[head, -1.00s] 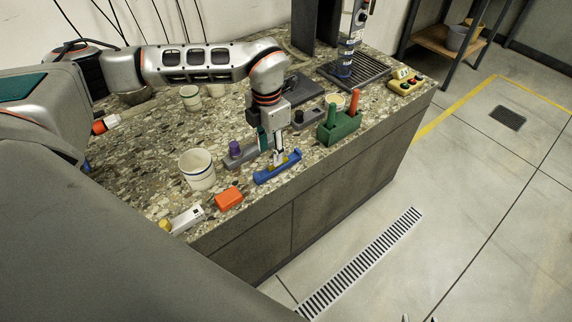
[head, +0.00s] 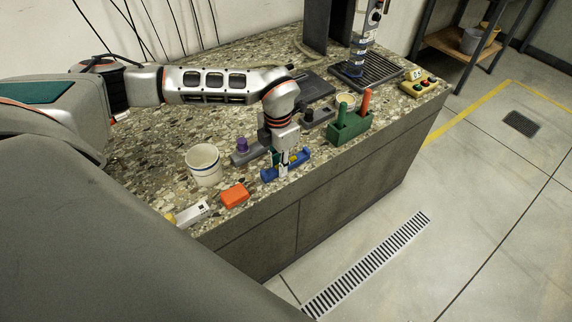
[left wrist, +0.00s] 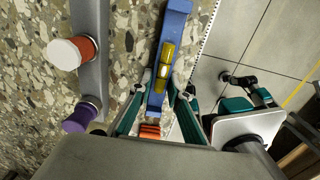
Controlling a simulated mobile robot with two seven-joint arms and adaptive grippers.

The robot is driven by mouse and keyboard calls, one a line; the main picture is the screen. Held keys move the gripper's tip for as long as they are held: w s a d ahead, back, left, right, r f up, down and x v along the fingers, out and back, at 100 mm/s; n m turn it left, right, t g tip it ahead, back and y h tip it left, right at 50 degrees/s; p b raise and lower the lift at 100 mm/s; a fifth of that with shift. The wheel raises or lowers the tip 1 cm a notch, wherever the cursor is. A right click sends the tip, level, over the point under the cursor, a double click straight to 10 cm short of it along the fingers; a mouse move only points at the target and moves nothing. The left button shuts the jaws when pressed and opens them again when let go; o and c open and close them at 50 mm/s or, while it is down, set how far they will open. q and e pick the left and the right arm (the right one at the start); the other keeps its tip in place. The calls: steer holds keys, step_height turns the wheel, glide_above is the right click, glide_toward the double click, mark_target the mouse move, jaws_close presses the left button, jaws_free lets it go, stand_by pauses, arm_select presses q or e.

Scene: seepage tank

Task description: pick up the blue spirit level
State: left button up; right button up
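The blue spirit level (head: 268,175) lies on the stone-topped counter near its front edge, with yellow vials along it. My left gripper (head: 284,168) is down over its middle. In the left wrist view, the level (left wrist: 174,22) runs between the two fingers of this gripper (left wrist: 166,84). The fingers are apart, with a small gap showing on the right side of the level; contact on the left side is hard to judge.
A grey fitting with a purple knob (head: 242,144) lies close behind the level. An orange block (head: 234,195) and a white cup (head: 204,164) are to the left. A green holder (head: 347,127) with a red-handled tool is to the right. The counter's front edge is close.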

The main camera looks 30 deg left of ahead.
arm_select(q)
jaws_close()
steer(key=shift+r, duration=0.1)
